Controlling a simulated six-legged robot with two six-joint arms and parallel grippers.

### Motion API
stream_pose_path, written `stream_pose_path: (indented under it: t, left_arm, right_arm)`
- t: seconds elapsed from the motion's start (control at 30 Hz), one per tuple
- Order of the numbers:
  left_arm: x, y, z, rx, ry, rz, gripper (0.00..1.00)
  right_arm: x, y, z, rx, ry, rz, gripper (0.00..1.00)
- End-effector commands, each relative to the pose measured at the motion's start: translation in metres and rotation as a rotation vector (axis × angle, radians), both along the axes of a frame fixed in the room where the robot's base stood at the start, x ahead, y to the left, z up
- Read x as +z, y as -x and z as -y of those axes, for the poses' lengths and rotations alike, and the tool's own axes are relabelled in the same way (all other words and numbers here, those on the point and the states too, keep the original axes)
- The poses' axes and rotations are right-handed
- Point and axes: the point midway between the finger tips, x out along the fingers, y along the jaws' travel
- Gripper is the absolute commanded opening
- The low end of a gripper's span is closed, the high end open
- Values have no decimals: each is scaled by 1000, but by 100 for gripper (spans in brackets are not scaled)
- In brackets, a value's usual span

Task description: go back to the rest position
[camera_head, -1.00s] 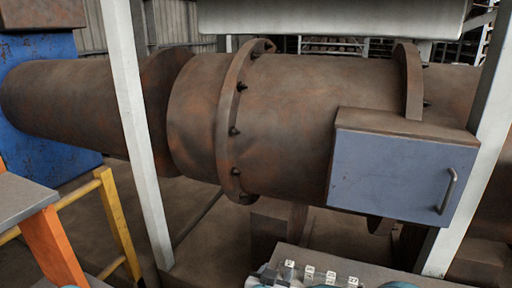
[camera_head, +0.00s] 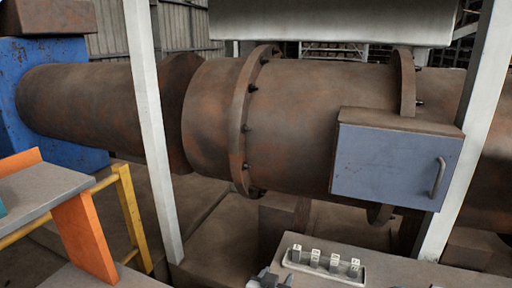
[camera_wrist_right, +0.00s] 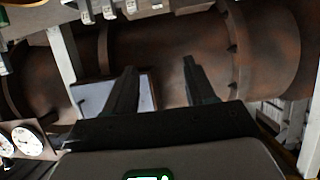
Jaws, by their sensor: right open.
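My right gripper (camera_head: 270,276) shows at the bottom edge of the head view, just left of a small tray of labelled pieces. Only its dark tip part is visible there. In the right wrist view its two dark fingers (camera_wrist_right: 160,66) stand apart with nothing between them. Behind them are the rusty pipe and a pale panel. My left gripper is not seen in either view.
The tray (camera_head: 325,268) holds several small grey pieces on a grey ledge (camera_head: 385,272). A blue-grey box (camera_head: 390,160) with a handle hangs before the big rusty pipe (camera_head: 315,115). White posts (camera_head: 152,120) stand in front. Gauges (camera_wrist_right: 22,140) show in the wrist view.

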Motion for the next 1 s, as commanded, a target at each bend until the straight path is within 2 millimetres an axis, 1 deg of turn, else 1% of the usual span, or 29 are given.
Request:
stream_pose_path:
  t: [0.07, 0.1, 0.23, 0.37, 0.47, 0.57, 0.67, 0.7, 0.77, 0.8, 0.87, 0.9, 0.97, 1.0]
  left_arm:
    - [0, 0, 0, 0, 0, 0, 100]
    - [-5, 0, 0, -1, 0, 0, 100]
    - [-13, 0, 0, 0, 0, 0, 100]
    - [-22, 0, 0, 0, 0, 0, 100]
    - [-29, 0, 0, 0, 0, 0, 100]
    - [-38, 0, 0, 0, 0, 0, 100]
    - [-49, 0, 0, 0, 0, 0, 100]
    - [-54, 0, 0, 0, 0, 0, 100]
    - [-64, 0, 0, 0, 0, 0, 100]
    - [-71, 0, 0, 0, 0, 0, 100]
    - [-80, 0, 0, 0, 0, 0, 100]
    - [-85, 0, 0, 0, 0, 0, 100]
    - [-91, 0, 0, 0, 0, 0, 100]
    - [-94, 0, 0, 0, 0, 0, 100]
  right_arm:
    - [0, 0, 0, -1, 0, 0, 55]
    - [-13, -1, 5, 9, -2, -13, 55]
    - [-49, 0, 15, 57, -23, -57, 55]
    - [-87, 5, 25, 105, -52, -114, 55]
    - [-121, 15, 33, 146, -81, -172, 55]
    - [-159, 31, 41, 188, -120, -246, 55]
    - [-205, 56, 50, 232, -177, -347, 55]
    - [-226, 70, 54, 250, -207, -399, 55]
    - [-262, 100, 61, 278, -263, -496, 55]
    - [-285, 123, 64, 295, -307, -568, 55]
    - [-314, 161, 68, 317, -375, -680, 55]
    - [-329, 186, 69, 329, -419, -750, 55]
    - [-346, 220, 70, 343, -479, -846, 55]
    - [-353, 241, 70, 350, -514, -901, 55]
